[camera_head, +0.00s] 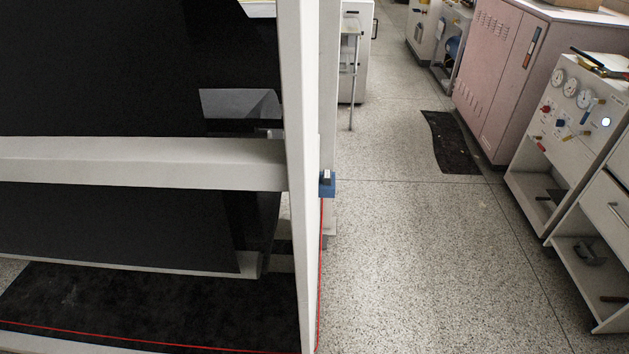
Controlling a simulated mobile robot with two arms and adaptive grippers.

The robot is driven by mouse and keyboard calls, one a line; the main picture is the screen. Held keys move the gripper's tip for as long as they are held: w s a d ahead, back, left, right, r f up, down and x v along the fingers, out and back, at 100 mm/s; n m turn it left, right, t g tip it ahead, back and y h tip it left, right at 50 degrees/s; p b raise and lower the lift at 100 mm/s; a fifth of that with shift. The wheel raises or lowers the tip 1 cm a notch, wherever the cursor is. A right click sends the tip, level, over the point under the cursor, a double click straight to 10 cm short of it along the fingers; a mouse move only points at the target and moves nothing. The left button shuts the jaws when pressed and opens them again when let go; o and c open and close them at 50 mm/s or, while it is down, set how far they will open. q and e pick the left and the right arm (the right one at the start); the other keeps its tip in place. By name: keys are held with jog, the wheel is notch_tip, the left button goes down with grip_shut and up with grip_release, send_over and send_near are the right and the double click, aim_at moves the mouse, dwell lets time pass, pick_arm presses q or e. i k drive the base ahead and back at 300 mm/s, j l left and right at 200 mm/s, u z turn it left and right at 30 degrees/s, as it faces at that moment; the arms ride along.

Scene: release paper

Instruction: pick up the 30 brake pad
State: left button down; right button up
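I cannot make out a brake pad in the head view. Several small dark items lie on the open shelves of the white unit at the right, among them a grey piece (590,252) on a lower shelf, but they are too small to identify. Neither of my grippers shows in this view.
A white frame post (305,120) with dark panels (110,65) fills the left side. A pink cabinet (500,75) and a white gauge unit (572,110) line the right. A black mat (450,142) lies by the cabinet. The speckled floor (430,260) between is clear.

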aim_at(328, 173)
jog(key=i+l+u, duration=0.2)
jog(key=l+u, duration=0.25)
jog(key=i+l+u, duration=0.2)
jog(key=u, duration=0.2)
